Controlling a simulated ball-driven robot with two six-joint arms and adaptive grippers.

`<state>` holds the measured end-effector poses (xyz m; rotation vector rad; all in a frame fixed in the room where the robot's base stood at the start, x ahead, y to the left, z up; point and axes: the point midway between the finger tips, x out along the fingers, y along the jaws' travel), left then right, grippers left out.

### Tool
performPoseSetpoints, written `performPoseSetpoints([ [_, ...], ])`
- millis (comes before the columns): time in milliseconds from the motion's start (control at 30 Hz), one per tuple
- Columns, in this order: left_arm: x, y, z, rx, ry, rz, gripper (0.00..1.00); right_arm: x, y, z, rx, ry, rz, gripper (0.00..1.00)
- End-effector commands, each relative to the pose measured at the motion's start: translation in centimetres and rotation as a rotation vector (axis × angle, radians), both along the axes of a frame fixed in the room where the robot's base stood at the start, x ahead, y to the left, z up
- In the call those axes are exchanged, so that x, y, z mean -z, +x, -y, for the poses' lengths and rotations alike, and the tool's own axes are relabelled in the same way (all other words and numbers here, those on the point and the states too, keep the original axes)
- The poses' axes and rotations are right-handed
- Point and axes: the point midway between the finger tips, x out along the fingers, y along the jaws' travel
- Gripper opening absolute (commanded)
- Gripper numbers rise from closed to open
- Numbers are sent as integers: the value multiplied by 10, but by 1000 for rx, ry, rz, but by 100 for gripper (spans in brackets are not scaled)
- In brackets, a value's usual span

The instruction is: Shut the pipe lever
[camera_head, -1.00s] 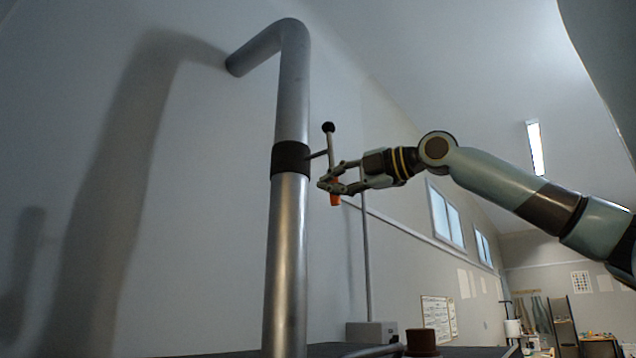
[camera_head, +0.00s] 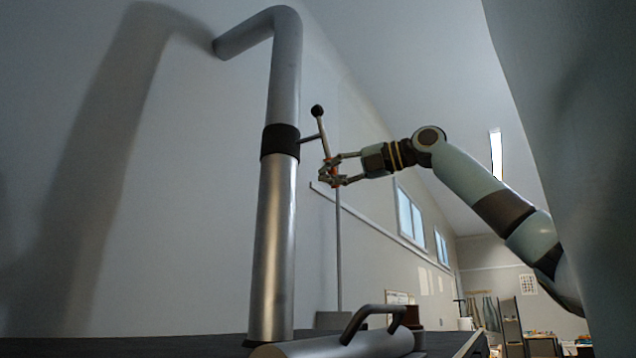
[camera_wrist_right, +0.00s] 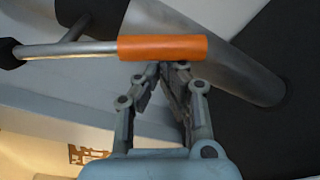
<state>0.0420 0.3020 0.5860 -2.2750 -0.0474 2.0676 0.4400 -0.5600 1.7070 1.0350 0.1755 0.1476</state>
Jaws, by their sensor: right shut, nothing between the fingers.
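The pipe lever (camera_head: 324,132) is a thin grey rod with a black ball at its upper end and an orange grip at its lower end. A short stub joins it to a black collar (camera_head: 279,142) on the upright metal pipe (camera_head: 273,240). The lever stands nearly upright, its top leaning left. My right gripper (camera_head: 330,173) is at the orange grip. In the right wrist view the orange grip (camera_wrist_right: 163,48) lies across just beyond the fingertips (camera_wrist_right: 165,68), which are closed together with nothing between them. Whether they touch it is unclear. My left gripper is not in view.
A grey cylinder with a dark handle (camera_head: 372,316) lies at the bottom on a dark surface (camera_head: 120,345). The pale wall (camera_head: 170,220) is behind the pipe. Air right of the pipe, below my arm, is clear.

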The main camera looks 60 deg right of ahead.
Motion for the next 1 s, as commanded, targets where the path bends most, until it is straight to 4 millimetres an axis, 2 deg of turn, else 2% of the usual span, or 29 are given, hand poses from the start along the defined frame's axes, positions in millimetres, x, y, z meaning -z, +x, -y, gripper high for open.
performPoseSetpoints([
  [100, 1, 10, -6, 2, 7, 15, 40, -1, -5, 5, 0, -12, 3, 0],
  [200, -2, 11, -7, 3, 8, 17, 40, -4, -5, 9, -1, -10, 4, 0],
  [433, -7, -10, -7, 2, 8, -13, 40, -9, -4, 21, 0, -10, 3, 0],
  [533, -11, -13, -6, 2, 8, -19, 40, -13, -3, 28, -1, -9, 5, 0],
  [1000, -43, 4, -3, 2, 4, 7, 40, -39, 0, 59, -1, -10, 3, 0],
])
